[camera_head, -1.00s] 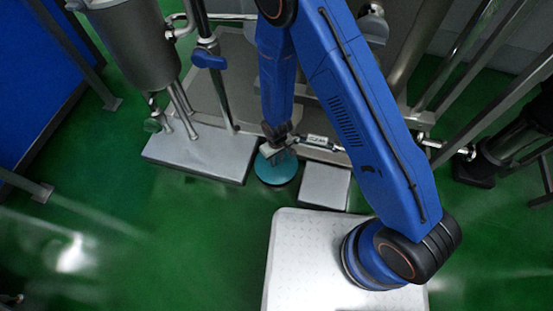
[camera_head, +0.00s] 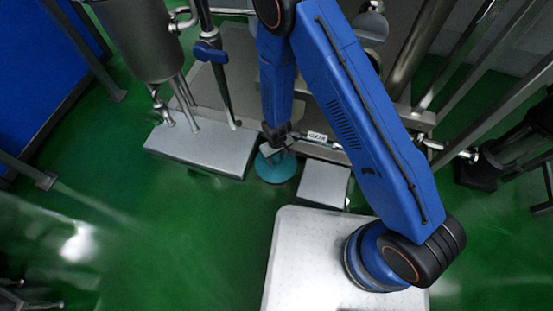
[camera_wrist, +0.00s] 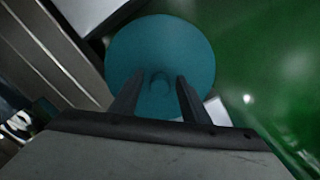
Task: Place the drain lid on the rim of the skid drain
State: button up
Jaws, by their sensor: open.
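A round teal disc, which looks like the drain lid (camera_head: 276,172), lies low between two grey metal blocks in the head view. My gripper (camera_head: 274,150) is above the lid in the head view. I cannot make out the drain rim; whatever is under the lid is hidden.
A long grey block (camera_head: 200,150) lies left of the lid and a smaller one (camera_head: 324,184) lies right. A steel vessel (camera_head: 140,40) on legs stands at upper left. A horizontal pipe runs just behind the gripper. Green floor (camera_head: 190,240) is free in front.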

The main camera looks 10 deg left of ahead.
aim_at(276, 159)
jog(key=shift+r, duration=0.1)
notch_tip(276, 159, up, 12)
dwell(0.6)
dwell(0.6)
